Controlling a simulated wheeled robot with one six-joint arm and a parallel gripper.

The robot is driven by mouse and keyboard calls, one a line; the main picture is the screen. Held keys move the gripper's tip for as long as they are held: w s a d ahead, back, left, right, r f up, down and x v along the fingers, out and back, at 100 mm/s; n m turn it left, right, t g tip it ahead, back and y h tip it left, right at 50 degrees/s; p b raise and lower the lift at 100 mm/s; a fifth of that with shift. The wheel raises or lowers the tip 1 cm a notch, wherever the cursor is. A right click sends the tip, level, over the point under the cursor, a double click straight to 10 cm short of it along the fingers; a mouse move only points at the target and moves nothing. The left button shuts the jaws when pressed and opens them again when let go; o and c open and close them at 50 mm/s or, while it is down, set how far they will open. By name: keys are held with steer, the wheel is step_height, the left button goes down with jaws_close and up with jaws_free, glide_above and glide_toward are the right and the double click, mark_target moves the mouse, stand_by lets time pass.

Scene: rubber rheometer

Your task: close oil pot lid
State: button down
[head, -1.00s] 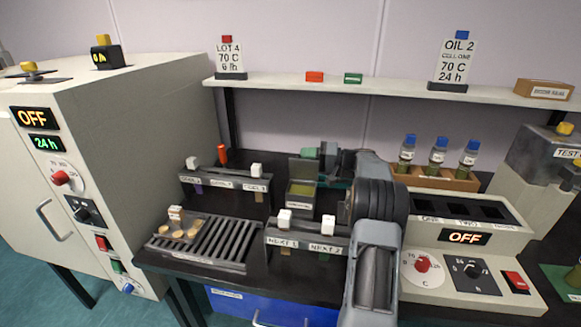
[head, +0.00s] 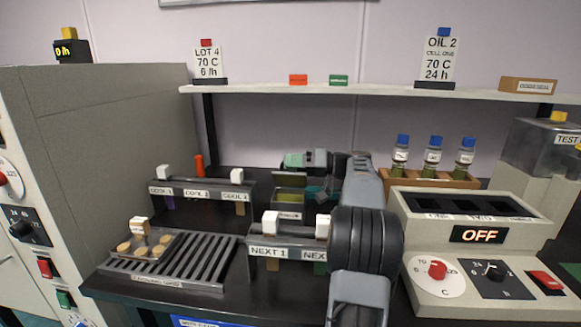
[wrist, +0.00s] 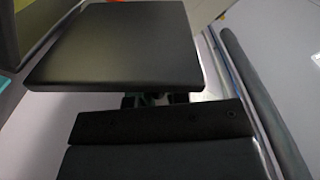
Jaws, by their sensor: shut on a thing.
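The oil pot (head: 289,202) is a small grey box with yellow-green contents, standing behind the NEXT rack. Its lid (head: 290,180) is a dark plate raised at the pot's back edge, so the pot stands open. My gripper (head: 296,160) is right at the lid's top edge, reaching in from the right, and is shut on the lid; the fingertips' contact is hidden. A yellow-green patch shows at that view's upper left corner.
The NEXT rack (head: 295,252) stands in front of the pot, the COOL rack (head: 200,191) to its left. A slatted cooling tray (head: 165,273) lies front left. A vial rack (head: 430,178) and the OFF heater unit (head: 480,262) stand right. A shelf (head: 370,92) runs above.

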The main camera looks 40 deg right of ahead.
steer(key=shift+d+f, duration=0.15)
steer(key=c, duration=1.4)
jaws_free()
steer(key=shift+w, duration=0.1)
steer(key=shift+o, duration=1.2)
steer(key=p+v, duration=0.2)
steer(key=v, duration=1.1)
steer(key=shift+s+d+p, duration=0.3)
steer(key=shift+p, duration=0.05)
